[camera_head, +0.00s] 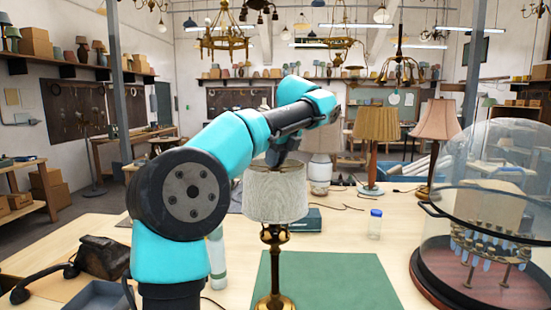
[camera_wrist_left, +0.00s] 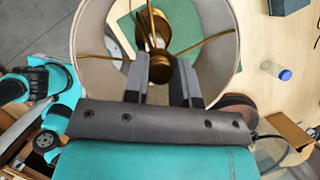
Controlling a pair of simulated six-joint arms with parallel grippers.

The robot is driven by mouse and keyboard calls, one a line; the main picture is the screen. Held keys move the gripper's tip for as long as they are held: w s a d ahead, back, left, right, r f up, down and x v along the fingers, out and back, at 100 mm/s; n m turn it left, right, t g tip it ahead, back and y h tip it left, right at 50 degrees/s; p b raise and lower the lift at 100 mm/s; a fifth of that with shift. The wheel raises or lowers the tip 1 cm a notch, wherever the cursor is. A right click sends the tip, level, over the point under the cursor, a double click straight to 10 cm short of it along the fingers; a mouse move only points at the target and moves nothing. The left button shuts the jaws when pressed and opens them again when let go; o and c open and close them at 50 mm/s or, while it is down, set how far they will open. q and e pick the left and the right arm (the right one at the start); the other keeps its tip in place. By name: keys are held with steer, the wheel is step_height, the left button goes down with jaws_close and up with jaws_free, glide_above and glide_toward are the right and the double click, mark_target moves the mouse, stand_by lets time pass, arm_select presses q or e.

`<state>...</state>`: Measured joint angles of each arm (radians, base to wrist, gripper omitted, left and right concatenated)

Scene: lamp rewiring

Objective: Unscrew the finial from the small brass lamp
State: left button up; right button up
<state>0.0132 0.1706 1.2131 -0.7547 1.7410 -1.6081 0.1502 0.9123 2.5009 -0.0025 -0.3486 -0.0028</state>
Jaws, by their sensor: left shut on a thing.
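The small brass lamp (camera_head: 273,265) stands upright on a green mat with its pale fabric shade (camera_head: 275,195) on. My left gripper (camera_head: 281,161) reaches over the shade from above, at its open top. In the left wrist view I look down into the shade (camera_wrist_left: 88,35), with thin brass spokes running to the middle. There my left gripper (camera_wrist_left: 160,75) is shut on the round brass finial (camera_wrist_left: 160,67), one finger on each side. The thread beneath the finial is hidden. My right gripper does not show in either view.
The green mat (camera_head: 335,275) has bare room right of the lamp. A blue-capped bottle (camera_head: 375,226) and a dark green box (camera_head: 306,221) stand behind. A glass dome (camera_head: 490,175) is at right, two shaded lamps (camera_head: 377,128) behind. A dark object (camera_head: 102,257) lies at left.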

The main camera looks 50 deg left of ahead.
arm_select(q)
steer(key=n+g, duration=0.1)
steer(key=n, duration=0.1)
steer(key=shift+n, duration=0.4)
steer(key=o, duration=0.9)
steer(key=shift+o, duration=0.6)
steer(key=o, duration=0.3)
steer(key=shift+r, duration=2.8)
